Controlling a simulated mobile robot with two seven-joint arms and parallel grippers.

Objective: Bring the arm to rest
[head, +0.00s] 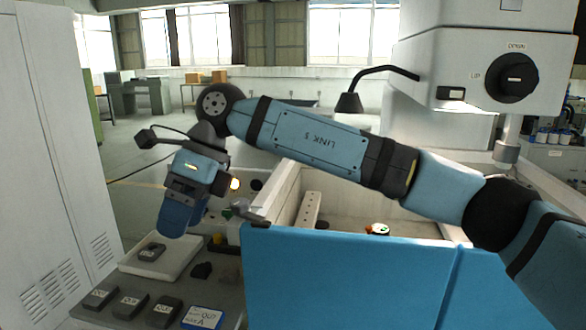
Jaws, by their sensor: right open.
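My right arm comes in from the right, reaches across the machine's tank and bends down at the wrist on the left. My left gripper is not in view.
Several dark blocks and a blue-white card (203,318) lie in front. The blue panel (345,280), white tank wall (283,196), lamp (349,102) and grey cabinet (50,170) surround the arm.

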